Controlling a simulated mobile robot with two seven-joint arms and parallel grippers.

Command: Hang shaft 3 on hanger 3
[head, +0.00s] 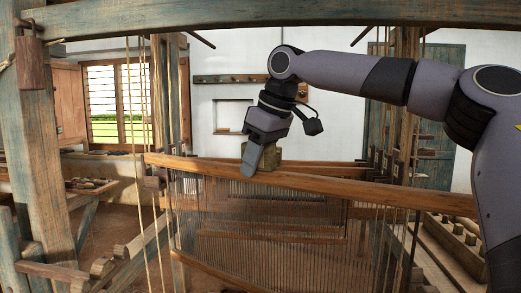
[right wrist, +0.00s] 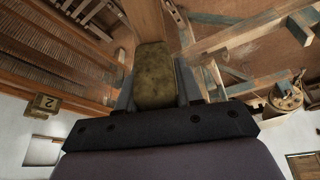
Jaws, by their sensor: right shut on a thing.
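The shaft in front, with a long wooden top bar (head: 350,188) and a curtain of thin heddles (head: 215,215) below it, runs across the middle of the head view, its left end higher in the picture. I cannot read a number on it. My right gripper (head: 256,165) points down and is shut on the olive block (right wrist: 154,78) on top of this bar. The block also shows behind the fingers in the head view (head: 271,158). I cannot tell which hanger is number 3. My left gripper is not in view.
Another shaft with a tag (right wrist: 45,103) reading 2 hangs close by. Thin cords (head: 158,225) hang near the bar's left end. A thick loom beam (head: 300,12) crosses above my arm. A loom post (head: 45,130) stands at left, and uprights (head: 403,110) stand at right.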

